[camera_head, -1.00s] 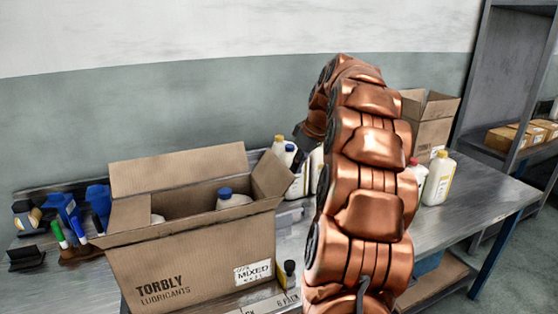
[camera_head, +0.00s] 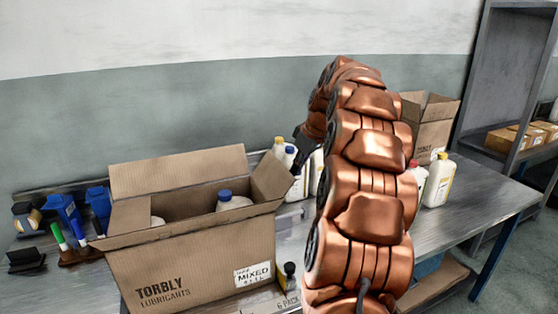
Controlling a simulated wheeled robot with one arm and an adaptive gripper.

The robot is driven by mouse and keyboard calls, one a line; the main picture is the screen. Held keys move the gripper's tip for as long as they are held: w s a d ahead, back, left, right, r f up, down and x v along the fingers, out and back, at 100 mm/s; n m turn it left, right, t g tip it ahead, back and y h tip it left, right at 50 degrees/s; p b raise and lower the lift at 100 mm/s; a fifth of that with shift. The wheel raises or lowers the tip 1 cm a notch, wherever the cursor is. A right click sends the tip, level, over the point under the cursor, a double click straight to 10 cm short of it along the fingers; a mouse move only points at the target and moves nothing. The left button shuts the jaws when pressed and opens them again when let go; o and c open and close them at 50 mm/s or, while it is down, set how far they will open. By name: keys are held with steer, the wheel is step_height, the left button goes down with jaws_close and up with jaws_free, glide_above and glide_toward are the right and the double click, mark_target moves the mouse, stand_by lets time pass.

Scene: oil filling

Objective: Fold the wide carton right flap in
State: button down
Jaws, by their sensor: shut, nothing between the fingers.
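The wide carton (camera_head: 205,260), marked TORBLY LUBRICANTS, stands open on the bench at lower left. Its right flap (camera_head: 271,178) stands up and leans outward to the right. A blue-capped white bottle (camera_head: 233,203) and part of another show inside. My gripper (camera_head: 297,168) is shut and empty, just beyond the upper right edge of the right flap. It is small and partly hidden by my arm; I cannot tell whether it touches the flap.
White bottles (camera_head: 297,182) stand behind my gripper, and more (camera_head: 438,180) stand right of my arm. A second open carton (camera_head: 428,125) is at the back right. Blue bottles (camera_head: 66,210) and markers (camera_head: 59,238) sit left of the wide carton. The right bench end (camera_head: 480,195) is clear.

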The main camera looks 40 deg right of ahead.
steer(key=w+a+b, duration=0.1)
steer(key=w+a, duration=0.1)
steer(key=a, duration=0.6)
steer(key=w+a+b, duration=0.1)
steer(key=w+a, duration=0.2)
steer(key=a, duration=0.5)
steer(key=shift+w+a, duration=0.25)
steer(key=shift+w, duration=0.1)
steer(key=shift+f, duration=0.15)
step_height(320, 180, down, 2)
steer(key=shift+f+b, duration=0.2)
steer(key=shift+b, duration=0.85)
step_height(320, 180, up, 11)
steer(key=p, duration=0.4)
stand_by(0.3)
